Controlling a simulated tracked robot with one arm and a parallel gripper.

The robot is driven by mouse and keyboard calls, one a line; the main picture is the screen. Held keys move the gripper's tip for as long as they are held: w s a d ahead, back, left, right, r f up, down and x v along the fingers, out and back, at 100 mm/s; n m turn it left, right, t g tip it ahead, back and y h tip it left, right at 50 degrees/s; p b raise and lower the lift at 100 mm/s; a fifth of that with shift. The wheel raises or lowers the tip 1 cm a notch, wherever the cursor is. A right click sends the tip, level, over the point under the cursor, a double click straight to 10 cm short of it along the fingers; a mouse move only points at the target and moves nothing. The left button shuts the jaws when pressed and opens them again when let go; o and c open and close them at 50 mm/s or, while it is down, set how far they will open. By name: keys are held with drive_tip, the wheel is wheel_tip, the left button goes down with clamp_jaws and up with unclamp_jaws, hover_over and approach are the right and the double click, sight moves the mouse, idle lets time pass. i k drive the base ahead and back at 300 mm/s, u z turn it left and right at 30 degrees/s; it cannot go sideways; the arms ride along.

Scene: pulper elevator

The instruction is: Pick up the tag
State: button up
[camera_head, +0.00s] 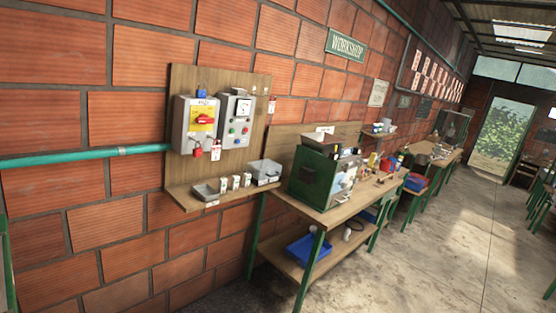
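A small red-and-white tag (216,150) hangs at the lower right of the grey box with a yellow plate and red rotary switch (205,119). A red padlock (197,152) hangs beside it. A second red-and-white tag (271,105) hangs near the right edge of the wooden wall board (258,142). Both are too small to read. My gripper does not show in this view.
A wooden shelf (223,191) under the board holds a grey tray (206,192), several small white items and a clear box (265,171). A green machine (318,175) stands on the workbench at right. The concrete floor (440,245) is open to the right. A teal pipe (80,157) runs along the brick wall.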

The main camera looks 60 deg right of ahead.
sight(214, 152)
drive_tip(key=z, duration=1.2)
drive_tip(key=k, duration=0.55)
drive_tip(key=z, duration=0.05)
drive_tip(key=i, duration=0.65)
drive_tip(key=u, duration=0.4)
drive_tip(key=i, duration=2.4)
drive_tip(key=z, duration=0.55)
